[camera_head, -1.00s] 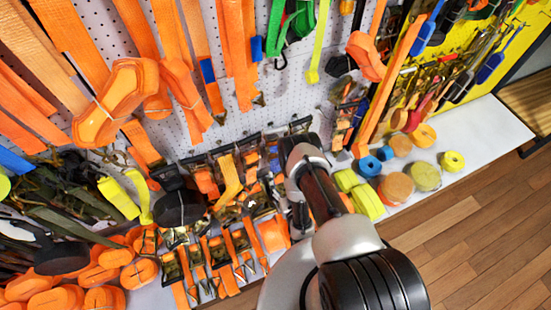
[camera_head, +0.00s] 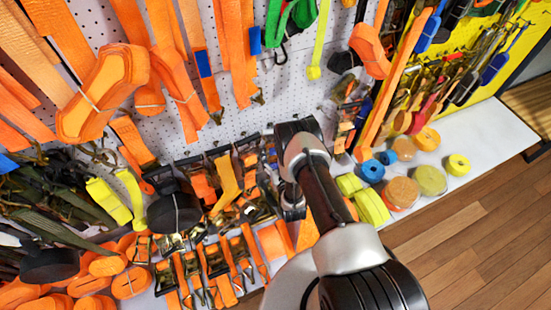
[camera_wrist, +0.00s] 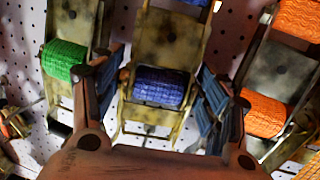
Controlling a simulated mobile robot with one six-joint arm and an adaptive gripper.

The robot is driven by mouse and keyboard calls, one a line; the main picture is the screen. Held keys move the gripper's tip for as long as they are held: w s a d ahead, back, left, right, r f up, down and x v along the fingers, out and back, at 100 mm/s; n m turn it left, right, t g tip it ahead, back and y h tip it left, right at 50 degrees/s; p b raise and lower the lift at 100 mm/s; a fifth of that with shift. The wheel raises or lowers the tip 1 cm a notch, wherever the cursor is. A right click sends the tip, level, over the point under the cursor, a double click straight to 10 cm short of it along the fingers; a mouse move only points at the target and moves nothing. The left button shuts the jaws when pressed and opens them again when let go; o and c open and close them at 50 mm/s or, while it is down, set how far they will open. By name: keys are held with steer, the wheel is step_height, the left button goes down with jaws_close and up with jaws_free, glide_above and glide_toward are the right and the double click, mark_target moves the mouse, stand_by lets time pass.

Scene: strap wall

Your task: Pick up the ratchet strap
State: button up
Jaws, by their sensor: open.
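A ratchet strap with a brass-coloured metal frame and a blue webbing roll (camera_wrist: 158,88) is in the middle of the wrist view, in front of the pegboard. My gripper (camera_wrist: 160,72) is open, with one finger on each side of this ratchet. The blue roll lies between the fingers; I cannot tell whether either finger touches it. In the head view my arm reaches to the rows of ratchets, and its end mostly hides the spot where it works.
A ratchet with green webbing (camera_wrist: 63,60) is close on the left, and one with orange webbing (camera_wrist: 262,115) close on the right. Orange straps (camera_head: 105,90) hang above. Tape rolls (camera_head: 430,180) stand on the white shelf (camera_head: 480,135) at right. Wooden floor (camera_head: 480,240) is clear.

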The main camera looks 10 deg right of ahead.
steer(key=c, duration=1.6)
steer(key=shift+w+r, duration=0.1)
steer(key=shift+r, duration=0.05)
